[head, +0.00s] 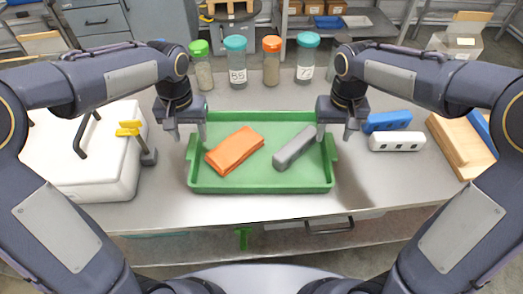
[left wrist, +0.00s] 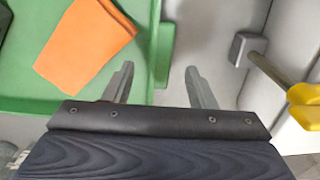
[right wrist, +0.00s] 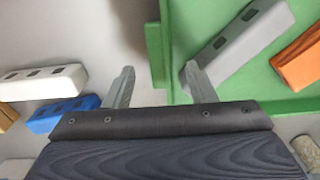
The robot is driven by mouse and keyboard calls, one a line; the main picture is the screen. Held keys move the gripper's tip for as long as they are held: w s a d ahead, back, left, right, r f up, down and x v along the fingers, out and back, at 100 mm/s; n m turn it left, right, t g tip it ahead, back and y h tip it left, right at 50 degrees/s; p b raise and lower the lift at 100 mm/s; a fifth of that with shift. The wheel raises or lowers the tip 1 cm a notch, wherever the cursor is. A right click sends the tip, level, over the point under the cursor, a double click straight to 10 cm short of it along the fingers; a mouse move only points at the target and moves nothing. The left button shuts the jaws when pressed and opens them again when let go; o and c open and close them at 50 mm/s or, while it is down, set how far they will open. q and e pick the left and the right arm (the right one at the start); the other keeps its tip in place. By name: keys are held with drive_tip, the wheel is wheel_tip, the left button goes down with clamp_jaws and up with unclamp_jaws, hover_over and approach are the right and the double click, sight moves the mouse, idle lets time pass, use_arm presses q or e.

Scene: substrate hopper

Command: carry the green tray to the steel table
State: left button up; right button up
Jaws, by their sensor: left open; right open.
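The green tray (head: 260,187) sits flat on a grey metal-topped bench (head: 385,185). An orange cloth (head: 235,150) and a grey block with slots (head: 293,148) lie in it. My left gripper (head: 190,133) is open above the tray's left side; in the left wrist view the left handle (left wrist: 164,52) shows between and beyond its fingers (left wrist: 159,70). My right gripper (head: 335,133) is open above the right side; in the right wrist view the right handle (right wrist: 154,50) shows between its fingers (right wrist: 160,70). Neither gripper holds anything. I cannot tell which surface is the steel table.
Jars with green, teal and orange lids (head: 271,62) stand behind the tray. A white box (head: 75,165) with a yellow-handled tool (head: 130,128) is at left. Blue (head: 388,121) and white (head: 397,141) slotted blocks and a wooden board (head: 462,145) are at right.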

sight(193, 145)
use_arm(q)
drive_tip(key=shift+f, duration=1.7)
use_arm(e)
drive_tip(key=shift+f, duration=1.7)
use_arm(q)
clamp_jaws()
use_arm(e)
clamp_jaws()
use_arm(q)
drive_tip(key=shift+r, duration=0.1)
use_arm(e)
drive_tip(key=shift+r, duration=0.1)
